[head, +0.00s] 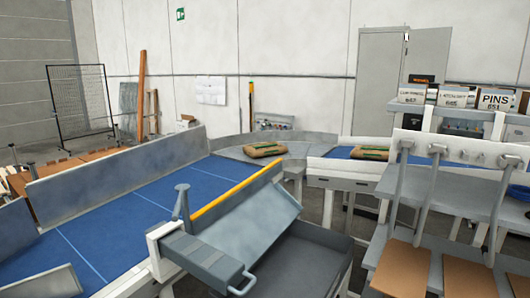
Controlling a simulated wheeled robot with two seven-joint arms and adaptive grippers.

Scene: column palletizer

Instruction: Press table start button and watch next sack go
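A brown sack (265,149) with a green marking lies flat on the grey curved section (232,152) at the far end of the blue table. A second brown sack (370,153) lies on the straight conveyor (345,168) to its right. The blue table (130,212) is in the left and middle of the head view and carries no sack. I cannot make out a start button in this view. Neither of my grippers shows.
A grey housing with a handle (212,262) and a sloped grey plate (250,222) stand at the table's near edge, by a yellow rail (236,193). Wooden pallets (85,162) lie at left.

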